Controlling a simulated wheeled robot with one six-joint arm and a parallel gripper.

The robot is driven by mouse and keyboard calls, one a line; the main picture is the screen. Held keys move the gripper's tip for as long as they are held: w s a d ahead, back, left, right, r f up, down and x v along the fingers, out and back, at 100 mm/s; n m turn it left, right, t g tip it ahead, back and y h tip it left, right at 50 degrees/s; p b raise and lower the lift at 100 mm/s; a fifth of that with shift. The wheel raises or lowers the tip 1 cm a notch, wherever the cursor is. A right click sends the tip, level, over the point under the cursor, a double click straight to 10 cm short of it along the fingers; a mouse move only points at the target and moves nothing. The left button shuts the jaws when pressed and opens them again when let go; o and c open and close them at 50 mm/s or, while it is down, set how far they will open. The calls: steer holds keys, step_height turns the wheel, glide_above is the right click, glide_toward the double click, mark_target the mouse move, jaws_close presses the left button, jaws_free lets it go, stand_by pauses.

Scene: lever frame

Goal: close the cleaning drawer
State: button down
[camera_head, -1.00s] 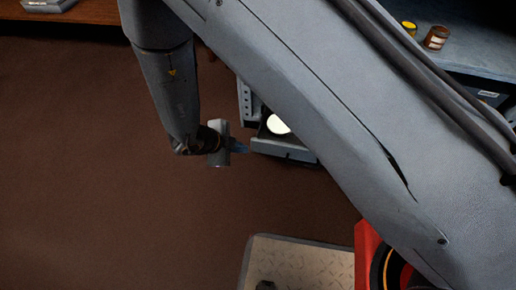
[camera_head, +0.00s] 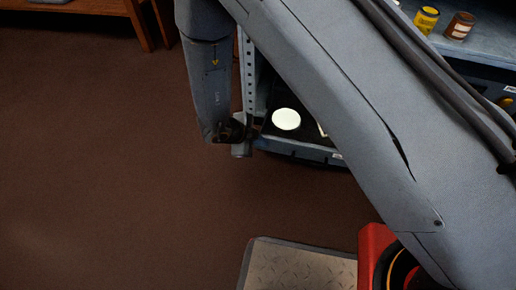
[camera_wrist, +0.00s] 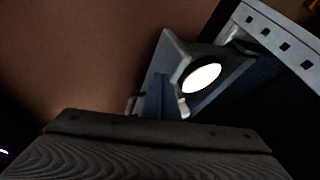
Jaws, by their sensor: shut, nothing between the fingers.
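The cleaning drawer (camera_head: 302,152) stands pulled out from the blue-grey cabinet in the head view, partly hidden behind my arm. A round white item (camera_head: 286,119) lies inside it. The drawer also shows in the wrist view (camera_wrist: 172,50), with the white round item (camera_wrist: 201,77) inside. My gripper (camera_head: 257,137) is at the drawer's left front corner, its fingers shut and empty. In the wrist view the narrow fingers (camera_wrist: 160,96) reach up close to the drawer. I cannot tell whether they touch it.
The cabinet's perforated side post (camera_head: 250,75) rises beside the drawer. A yellow jar (camera_head: 427,20) and a brown jar (camera_head: 460,26) stand on the worktop (camera_head: 480,52). A wooden table (camera_head: 120,8) is at the top left. The brown floor (camera_head: 120,150) is clear.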

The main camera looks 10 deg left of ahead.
steer(key=shift+w, duration=0.3)
steer(key=w, duration=0.6)
steer(key=w+p, duration=0.1)
steer(key=w, duration=0.6)
steer(key=w+p, duration=0.1)
steer(key=w, duration=0.6)
steer(key=shift+d, duration=0.4)
steer(key=shift+w+a+r, duration=0.1)
steer(key=shift+w, duration=0.35)
